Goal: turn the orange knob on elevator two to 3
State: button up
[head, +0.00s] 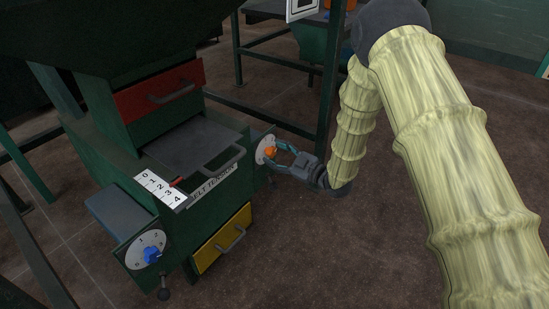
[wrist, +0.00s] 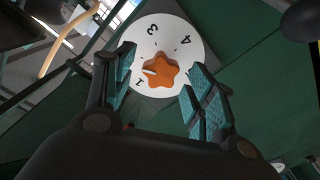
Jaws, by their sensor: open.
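The orange knob (head: 269,151) sits on a round white dial on the right side of the dark green machine. In the wrist view the star-shaped orange knob (wrist: 162,76) is in the middle of the white dial (wrist: 170,26), which shows 1, 3 and 4. A white mark on the knob points left, near the 1 and slightly toward the 3 side. My gripper (head: 284,155) is open at the knob. In the wrist view its teal-padded fingers (wrist: 161,66) are on both sides of the knob, apparently with gaps. The left finger covers part of the dial.
A blue knob (head: 151,255) on another dial is at the machine's lower front left. A red drawer (head: 160,91), a yellow drawer (head: 222,239) and a 0-to-4 scale (head: 160,188) are on the machine. Green frame posts stand behind; the brown floor at right is clear.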

jog(key=shift+w+a, duration=0.3)
jog(key=shift+a, duration=0.15)
jog(key=c, duration=1)
jog(key=shift+r+p, duration=0.2)
jog(key=shift+p, duration=0.25)
jog(key=m+p, duration=0.1)
jog(key=p, duration=0.1)
jog(key=shift+r+m+p, duration=0.15)
jog(key=shift+m+p, duration=0.25)
jog(key=m+p, duration=0.4)
jog(key=p, duration=0.2)
jog(key=shift+d+m, duration=0.1)
jog(key=shift+m, duration=0.2)
jog(key=m+p, duration=0.4)
jog(key=m, duration=0.1)
jog(key=shift+w+f, duration=0.1)
jog(key=shift+f, duration=0.25)
jog(key=shift+m+p, duration=0.3)
